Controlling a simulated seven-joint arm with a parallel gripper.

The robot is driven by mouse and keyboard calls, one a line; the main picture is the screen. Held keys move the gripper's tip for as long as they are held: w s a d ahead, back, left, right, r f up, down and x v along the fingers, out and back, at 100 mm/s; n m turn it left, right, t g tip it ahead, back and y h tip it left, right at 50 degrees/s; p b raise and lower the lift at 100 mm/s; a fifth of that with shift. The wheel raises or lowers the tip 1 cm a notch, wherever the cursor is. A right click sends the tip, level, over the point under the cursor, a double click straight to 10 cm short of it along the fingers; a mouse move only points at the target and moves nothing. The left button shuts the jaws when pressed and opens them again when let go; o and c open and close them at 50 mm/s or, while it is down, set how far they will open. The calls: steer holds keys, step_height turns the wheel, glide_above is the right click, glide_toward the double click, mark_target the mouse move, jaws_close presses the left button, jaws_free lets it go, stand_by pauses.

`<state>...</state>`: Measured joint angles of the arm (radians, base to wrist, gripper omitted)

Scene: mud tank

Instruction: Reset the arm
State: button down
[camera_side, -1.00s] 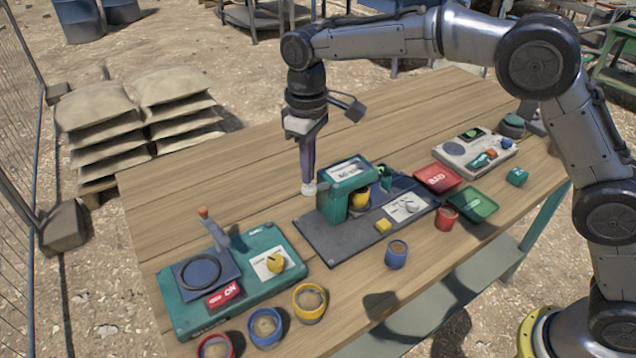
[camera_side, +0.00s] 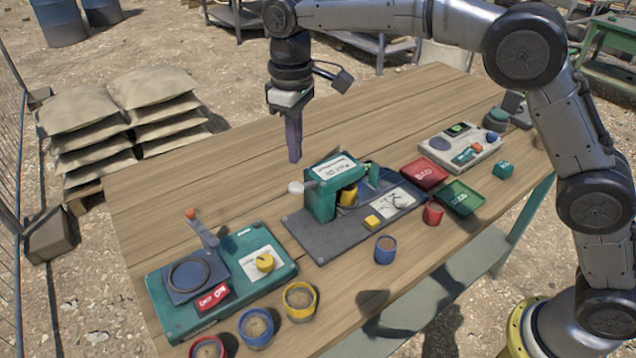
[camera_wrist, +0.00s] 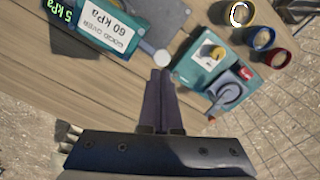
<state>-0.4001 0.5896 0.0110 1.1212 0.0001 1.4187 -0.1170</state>
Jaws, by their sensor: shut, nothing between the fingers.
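My gripper (camera_side: 294,160) hangs pointing down above the wooden table (camera_side: 245,165), behind and to the left of a green device (camera_side: 330,185) in the side view. Its purple fingers are shut and hold nothing. In the wrist view the closed fingers (camera_wrist: 160,74) show in the middle, with the white knob (camera_wrist: 161,60) of the green device just beyond their tips. The knob (camera_side: 296,188) appears clear of the fingers in the side view.
A green machine with a blue plate (camera_side: 172,310) stands at the left. Several cups of soil line the front, including a yellow-rimmed one (camera_side: 299,300). A red tray (camera_side: 425,172), a green tray (camera_side: 462,198) and a grey panel (camera_side: 462,146) are at the right. The table's back is bare.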

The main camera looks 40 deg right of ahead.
steer(key=s+d+r+m+t, duration=0.25)
steer(key=s+d+r, duration=0.45)
steer(key=d+r, duration=0.45)
steer(key=s+d+r+m+t, duration=0.1)
steer(key=s+d, duration=0.2)
steer(key=s, duration=0.3)
steer(key=s+d+r+t, duration=0.1)
steer(key=s+d+r, duration=0.15)
steer(key=s, duration=0.35)
steer(key=s+d+f+m+t, duration=0.1)
steer(key=s+d+f+m, duration=0.1)
steer(key=s+f, duration=1)
steer(key=shift+s+d+f, duration=0.35)
steer(key=shift+d+f, duration=0.25)
steer(key=shift+d, duration=0.1)
